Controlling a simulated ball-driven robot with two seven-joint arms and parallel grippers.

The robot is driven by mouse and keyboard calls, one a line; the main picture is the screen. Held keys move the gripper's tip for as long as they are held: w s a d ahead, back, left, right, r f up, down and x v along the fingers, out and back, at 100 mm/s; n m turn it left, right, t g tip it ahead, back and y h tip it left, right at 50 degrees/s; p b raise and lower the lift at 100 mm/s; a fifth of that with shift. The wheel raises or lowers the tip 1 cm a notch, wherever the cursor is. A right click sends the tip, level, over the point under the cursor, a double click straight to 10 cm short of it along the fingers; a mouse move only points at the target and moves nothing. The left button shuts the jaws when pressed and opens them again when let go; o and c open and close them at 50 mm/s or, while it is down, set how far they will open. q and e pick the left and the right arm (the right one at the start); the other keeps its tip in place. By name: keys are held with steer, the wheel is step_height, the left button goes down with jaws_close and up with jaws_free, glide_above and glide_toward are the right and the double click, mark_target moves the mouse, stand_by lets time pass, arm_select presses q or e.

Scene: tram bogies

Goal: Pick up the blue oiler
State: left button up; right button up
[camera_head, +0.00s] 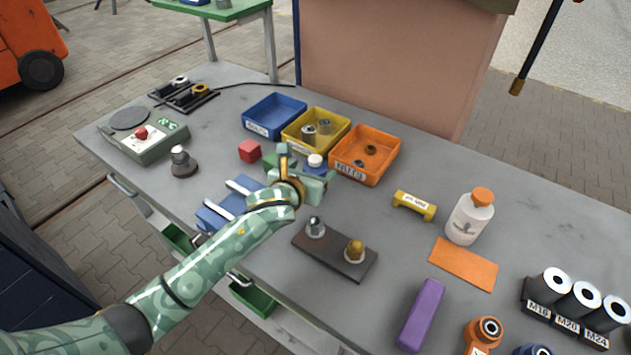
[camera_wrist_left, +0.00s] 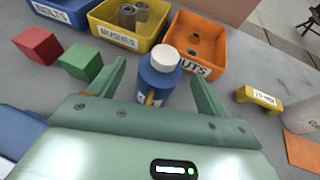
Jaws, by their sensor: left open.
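The blue oiler is a small blue bottle with a white cap. In the left wrist view the blue oiler (camera_wrist_left: 157,80) stands upright between the fingers of my left gripper (camera_wrist_left: 158,72). The fingers are apart, with a gap visible on each side of it. In the head view the oiler (camera_head: 315,164) shows just beyond my left gripper (camera_head: 306,165), which hides its lower part. My right gripper is in neither view.
Blue (camera_head: 274,116), yellow (camera_head: 316,129) and orange (camera_head: 365,153) bins stand close behind the oiler. A red cube (camera_head: 249,151) and a green cube (camera_wrist_left: 81,61) are left of it. A yellow block (camera_head: 414,205) and white bottle (camera_head: 469,217) stand right.

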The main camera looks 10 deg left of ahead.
mark_target(318, 167)
arm_select(q)
steer(key=b+x, duration=0.1)
steer(key=x, duration=0.1)
steer(key=b+x, duration=0.1)
steer(key=x, duration=0.2)
steer(key=shift+s+f, duration=0.15)
steer(key=shift+f, duration=0.2)
steer(key=shift+w+d, duration=0.1)
steer(key=shift+w, duration=0.15)
steer(key=shift+r, duration=0.1)
steer(key=c, duration=1.1)
steer(key=shift+c, duration=0.2)
